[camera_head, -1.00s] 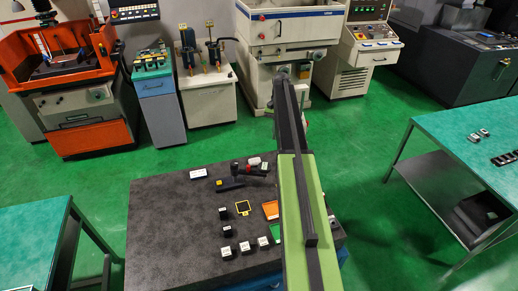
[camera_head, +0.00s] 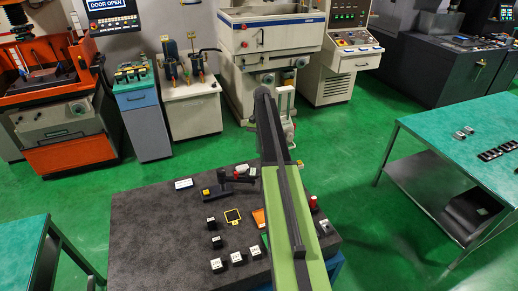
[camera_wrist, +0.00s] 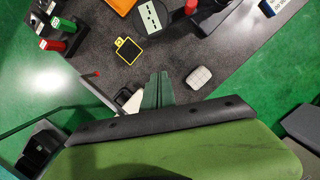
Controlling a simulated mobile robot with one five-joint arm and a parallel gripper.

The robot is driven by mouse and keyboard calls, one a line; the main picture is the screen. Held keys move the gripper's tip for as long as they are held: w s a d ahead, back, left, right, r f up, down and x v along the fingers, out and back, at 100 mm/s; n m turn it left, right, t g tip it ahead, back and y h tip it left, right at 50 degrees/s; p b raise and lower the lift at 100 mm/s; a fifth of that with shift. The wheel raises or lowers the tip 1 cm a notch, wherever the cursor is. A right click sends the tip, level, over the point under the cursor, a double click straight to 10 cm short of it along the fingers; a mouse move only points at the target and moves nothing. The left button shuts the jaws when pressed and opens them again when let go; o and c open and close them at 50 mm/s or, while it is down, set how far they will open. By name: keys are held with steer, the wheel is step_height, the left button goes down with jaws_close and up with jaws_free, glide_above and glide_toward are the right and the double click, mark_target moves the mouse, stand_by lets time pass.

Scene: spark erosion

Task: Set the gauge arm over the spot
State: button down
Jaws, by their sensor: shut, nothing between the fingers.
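A dark gauge-like piece (camera_head: 213,191) with a yellow top lies on the dark table, and a black bar reaches right from near it; I cannot tell for sure which part is the gauge arm. In the wrist view the square (camera_wrist: 129,49) lies beside a round dark disc (camera_wrist: 153,17) with a white label. My gripper (camera_wrist: 157,88) is shut and empty, apart from these things. It is hidden in the head view.
A green-topped table (camera_head: 450,150) stands right. Machines line the back.

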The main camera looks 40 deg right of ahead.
steer(key=s+a+f+b, duration=0.2)
steer(key=s+a+f, duration=0.1)
steer(key=f, duration=0.1)
steer(key=shift+s+a, duration=0.2)
steer(key=shift+a, duration=0.2)
steer(key=shift+a, duration=0.1)
